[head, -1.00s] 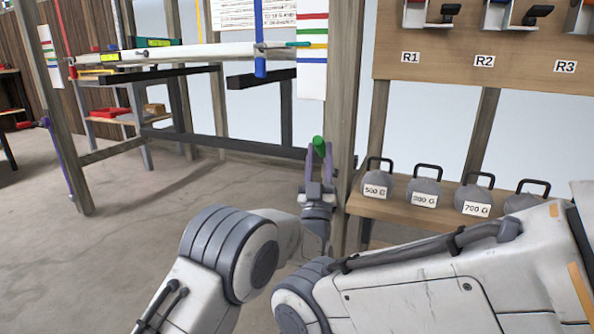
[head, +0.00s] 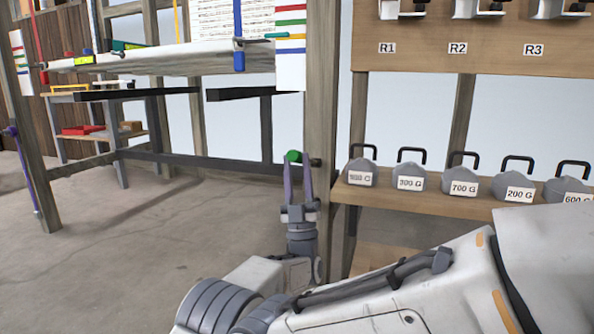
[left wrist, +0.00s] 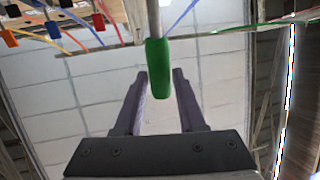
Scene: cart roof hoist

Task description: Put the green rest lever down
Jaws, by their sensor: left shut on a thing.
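The green rest lever (head: 293,156) shows as a green round grip at the wooden post, with a short dark piece at its right by the post. My left gripper (head: 297,163) points up, with its two purple fingers on either side of the grip. In the left wrist view the green grip (left wrist: 158,66) sits on a grey rod, and its lower end lies between the fingers of my left gripper (left wrist: 160,76). I take the gripper as shut on it. My right gripper is not in view.
A wooden shelf (head: 440,202) with several labelled grey weights stands right of the post. Above it is a board (head: 420,58) marked R1, R2 and R3. A white beam (head: 150,62) and a striped card (head: 290,80) are at the upper left. The floor at left is clear.

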